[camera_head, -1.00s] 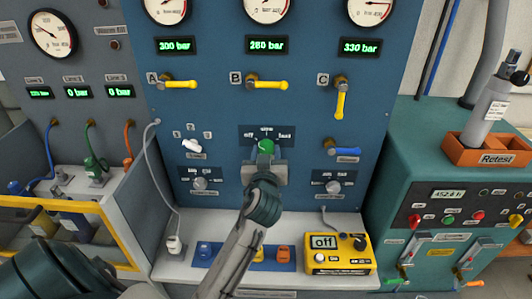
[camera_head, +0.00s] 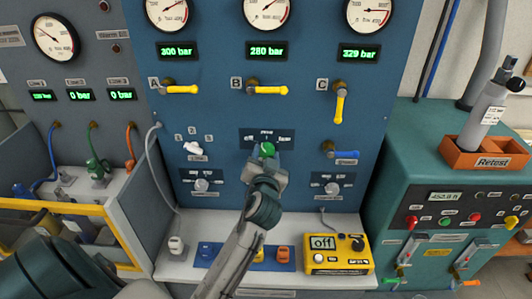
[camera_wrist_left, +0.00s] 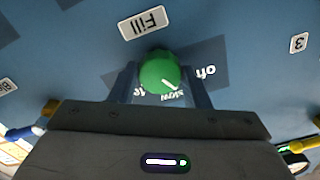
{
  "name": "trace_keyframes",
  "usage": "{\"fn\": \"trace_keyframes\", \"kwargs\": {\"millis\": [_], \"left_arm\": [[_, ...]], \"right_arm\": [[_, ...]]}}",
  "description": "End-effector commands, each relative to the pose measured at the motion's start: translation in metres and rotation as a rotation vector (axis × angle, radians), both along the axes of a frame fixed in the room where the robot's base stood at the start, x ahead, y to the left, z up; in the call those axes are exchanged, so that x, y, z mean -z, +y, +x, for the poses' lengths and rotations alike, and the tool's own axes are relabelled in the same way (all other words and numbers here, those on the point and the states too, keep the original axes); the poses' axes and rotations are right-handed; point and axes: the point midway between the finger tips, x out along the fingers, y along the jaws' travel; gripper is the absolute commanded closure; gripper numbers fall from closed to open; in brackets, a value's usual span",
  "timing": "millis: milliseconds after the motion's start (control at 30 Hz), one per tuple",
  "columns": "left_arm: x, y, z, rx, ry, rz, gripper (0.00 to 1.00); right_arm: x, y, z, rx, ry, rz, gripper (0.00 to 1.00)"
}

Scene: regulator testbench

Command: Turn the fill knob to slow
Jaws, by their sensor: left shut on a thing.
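The green fill knob (camera_head: 266,149) is on the blue panel, below the row of yellow valve handles. In the left wrist view the knob (camera_wrist_left: 160,71) sits under the "Fill" label (camera_wrist_left: 143,23). Its white pointer slants down and right, close to the "slow" marking, with "off" further right. "Fast" on the left is partly hidden. My left gripper (camera_head: 267,162) is shut on the knob, one finger on each side, as the left wrist view (camera_wrist_left: 160,88) shows. My right gripper is not in view.
A white selector knob (camera_head: 192,147) is left of the fill knob, and a blue lever (camera_head: 343,154) is to its right. Two grey knobs sit lower on the panel. A yellow meter (camera_head: 338,256) reading "off" stands on the ledge below. Gauges (camera_head: 269,10) line the top.

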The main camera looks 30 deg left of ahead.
Motion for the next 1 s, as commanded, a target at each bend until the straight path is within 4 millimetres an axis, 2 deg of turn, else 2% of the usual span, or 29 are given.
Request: {"fn": "trace_keyframes", "kwargs": {"millis": [500,1000], "left_arm": [[-0.003,0.000,0.000,0.001,0.216,0.353,0.80],[-0.001,0.000,0.000,0.000,0.282,0.465,0.80]], "right_arm": [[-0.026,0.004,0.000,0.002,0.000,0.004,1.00],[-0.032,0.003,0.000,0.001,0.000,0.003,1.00]]}}
